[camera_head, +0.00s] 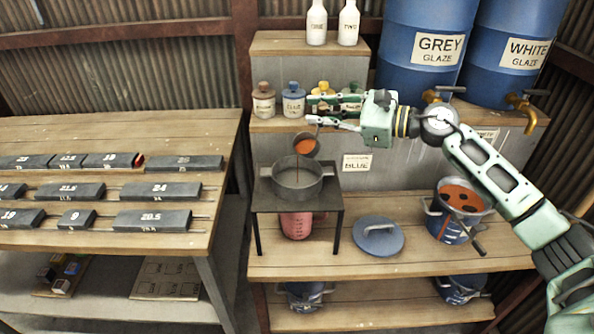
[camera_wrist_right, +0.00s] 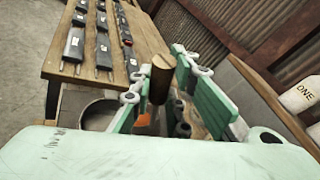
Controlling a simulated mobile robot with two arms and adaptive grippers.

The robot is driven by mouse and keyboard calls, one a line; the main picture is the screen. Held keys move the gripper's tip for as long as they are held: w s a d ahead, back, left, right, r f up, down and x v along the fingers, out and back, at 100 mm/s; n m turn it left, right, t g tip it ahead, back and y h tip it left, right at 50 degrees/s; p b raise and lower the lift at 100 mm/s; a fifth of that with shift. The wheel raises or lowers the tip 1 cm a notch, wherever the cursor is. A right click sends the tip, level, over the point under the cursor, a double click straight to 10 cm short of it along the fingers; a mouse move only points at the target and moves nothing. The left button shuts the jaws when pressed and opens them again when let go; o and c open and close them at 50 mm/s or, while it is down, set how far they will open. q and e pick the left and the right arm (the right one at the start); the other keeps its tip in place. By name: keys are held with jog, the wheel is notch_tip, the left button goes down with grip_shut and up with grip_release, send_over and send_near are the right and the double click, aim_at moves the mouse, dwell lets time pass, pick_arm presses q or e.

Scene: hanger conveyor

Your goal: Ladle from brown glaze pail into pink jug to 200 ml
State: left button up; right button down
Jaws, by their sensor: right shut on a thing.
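My right gripper (camera_head: 316,112) is shut on the ladle's handle, whose brown wooden end (camera_wrist_right: 160,80) shows between the fingers in the wrist view. The ladle's bowl (camera_head: 305,146) holds orange-brown glaze and looks tilted above a grey round pan (camera_head: 298,188) on a dark stand. A thin line shows below the bowl; I cannot tell clearly if it is pouring glaze. The pink jug (camera_head: 296,226) stands under the stand, its top hidden and its level unreadable. The blue pail of brown glaze (camera_head: 447,226) is open at the right, with a dark-handled tool against it. My left gripper is not in view.
A blue lid (camera_head: 378,236) lies on the bench between stand and pail. Small lidded jars (camera_head: 293,100) line the shelf behind the ladle. Blue grey-glaze (camera_head: 425,45) and white-glaze barrels with taps stand behind my arm. A table (camera_head: 120,150) with grey labelled blocks is left.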

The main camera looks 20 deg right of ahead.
jog(key=shift+s+a+n+b, duration=0.2)
jog(key=shift+a+n+b, duration=0.1)
jog(key=shift+a+f, duration=0.1)
dwell(0.8)
jog(key=shift+s+a+b, duration=0.15)
jog(key=shift+s+b, duration=0.05)
jog(key=shift+b, duration=0.1)
jog(key=shift+s+a+f+n+h+b, duration=0.25)
jog(key=shift+s+a+n+b, duration=0.2)
jog(key=shift+n, duration=0.25)
dwell(0.9)
jog(key=shift+s+a+f+n+b, duration=0.2)
jog(key=shift+a+n+b, duration=0.1)
jog(key=shift+a+b, duration=0.1)
dwell(1.2)
jog(key=shift+s+a, duration=0.1)
jog(key=shift+s, duration=0.05)
jog(key=shift+a+f+n+b, duration=0.1)
jog(key=shift+f+n+b, duration=0.05)
jog(key=shift+n+b, duration=0.15)
dwell(0.5)
jog(key=shift+s+a+f+t+h, duration=0.1)
jog(key=shift+s+a+t+h, duration=0.1)
jog(key=shift+t+h, duration=0.1)
